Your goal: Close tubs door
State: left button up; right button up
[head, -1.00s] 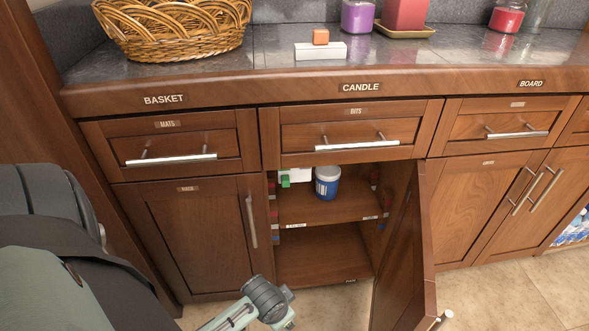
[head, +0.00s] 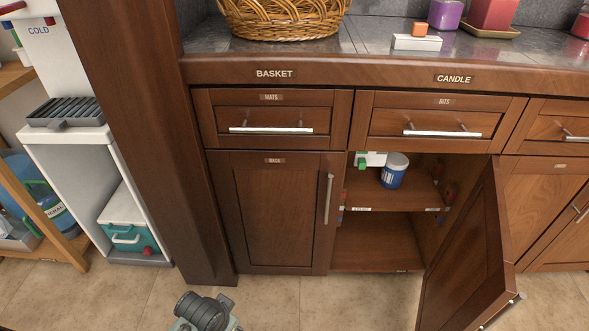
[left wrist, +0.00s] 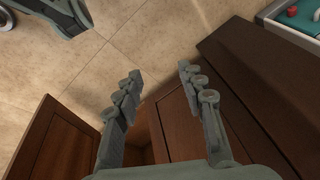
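The open cupboard door (head: 468,262) hangs on the right side of its compartment and swings out toward me in the head view. Its label is not visible, and its bar handle (head: 500,312) is near the lower edge. The open compartment (head: 375,240) holds a blue tub with a white lid (head: 393,172) on its upper shelf. In the left wrist view my left gripper (left wrist: 160,72) is open and empty, its fingers apart above the floor and cabinet. A wooden door panel (left wrist: 58,148) is at lower left there, apart from the fingers.
A closed door (head: 270,210) adjoins the opening on the left. Drawers run above, under a counter with a basket (head: 285,15). A tall wooden panel (head: 150,140) and a white stand (head: 70,150) with a teal cooler (head: 122,232) are at left.

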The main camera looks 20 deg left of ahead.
aim_at(470, 277)
jog(key=u, duration=0.15)
jog(key=l+u, duration=0.15)
jog(key=l, duration=0.65)
jog(key=l+u, duration=0.2)
jog(key=l, duration=0.6)
jog(key=k+l+u, duration=0.15)
jog(key=l, duration=0.6)
jog(key=k+l, duration=0.1)
jog(key=k, duration=0.9)
jog(key=i+j, duration=0.3)
jog(key=i, duration=0.2)
